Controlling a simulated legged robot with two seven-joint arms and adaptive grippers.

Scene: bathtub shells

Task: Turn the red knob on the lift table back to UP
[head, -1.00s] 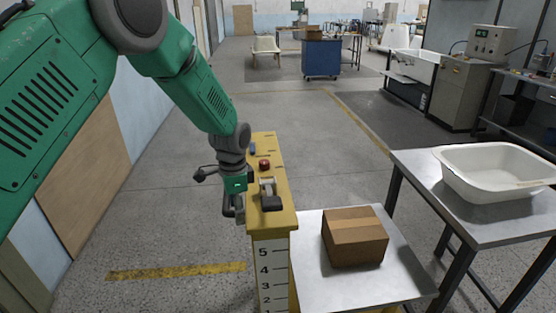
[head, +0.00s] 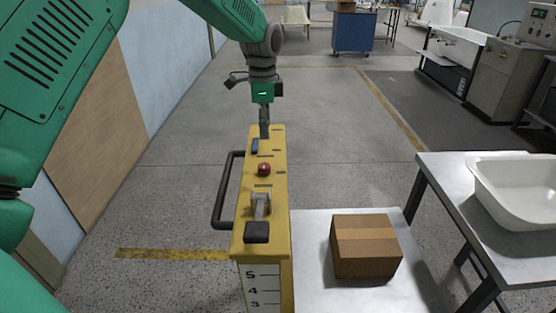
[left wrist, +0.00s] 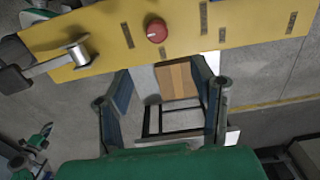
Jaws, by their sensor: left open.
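The red knob (head: 264,169) is a small round knob on top of the yellow lift table column (head: 244,213). In the left wrist view the red knob (left wrist: 157,30) lies beyond the open fingers. My left gripper (head: 264,128) points down at the column's far end, beyond the knob and apart from it. Its fingers (left wrist: 162,70) are spread and empty.
A cardboard box (head: 365,247) sits on the metal lift platform (head: 312,285) right of the column. A black handle (head: 220,195) sticks out on the column's left. A table with a white basin (head: 510,187) stands at right. Floor beyond the column is clear.

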